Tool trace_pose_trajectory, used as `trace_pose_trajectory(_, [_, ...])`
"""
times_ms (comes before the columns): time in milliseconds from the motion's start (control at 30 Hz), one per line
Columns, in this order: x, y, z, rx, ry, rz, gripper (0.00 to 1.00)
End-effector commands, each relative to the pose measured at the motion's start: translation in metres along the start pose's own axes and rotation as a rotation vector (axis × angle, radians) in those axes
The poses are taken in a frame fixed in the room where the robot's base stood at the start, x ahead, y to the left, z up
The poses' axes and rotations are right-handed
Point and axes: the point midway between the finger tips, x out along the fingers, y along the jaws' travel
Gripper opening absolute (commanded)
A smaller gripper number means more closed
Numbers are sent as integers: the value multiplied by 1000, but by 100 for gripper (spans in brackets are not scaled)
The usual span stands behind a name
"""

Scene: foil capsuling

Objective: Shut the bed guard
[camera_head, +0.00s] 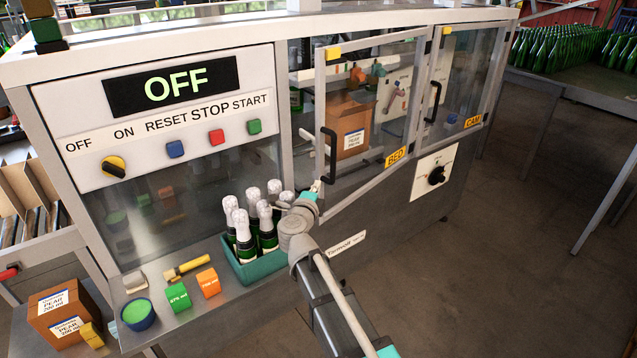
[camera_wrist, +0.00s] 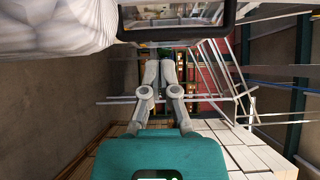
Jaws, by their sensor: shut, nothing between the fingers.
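The bed guard (camera_head: 378,112) is a clear framed door with a yellow BED label and a black upright handle (camera_head: 330,156) on its left side. It stands ajar in the head view, its left edge swung out from the machine frame. My gripper (camera_head: 317,186) is shut and empty, at the lower end of the handle near the guard's bottom left corner. I cannot tell whether it touches the guard. In the wrist view the fingers (camera_wrist: 163,65) lie together, below a dark-rimmed shape I cannot identify.
A teal crate (camera_head: 262,268) of foil-topped bottles stands left of my gripper. The CAM guard (camera_head: 462,80) to the right looks shut. The control panel (camera_head: 165,115) reads OFF. Behind the bed guard are a cardboard box (camera_head: 349,122) and mechanism parts. Open floor lies to the right.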

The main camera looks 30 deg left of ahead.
Motion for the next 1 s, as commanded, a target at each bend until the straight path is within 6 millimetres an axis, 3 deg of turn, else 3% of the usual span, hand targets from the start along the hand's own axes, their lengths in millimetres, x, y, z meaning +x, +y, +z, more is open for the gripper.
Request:
trace_pose_trajectory(633, [3,-2,-5,52,-28,0,0])
trace_pose_trajectory(1000, [31,-10,-37,428,-239,51,0])
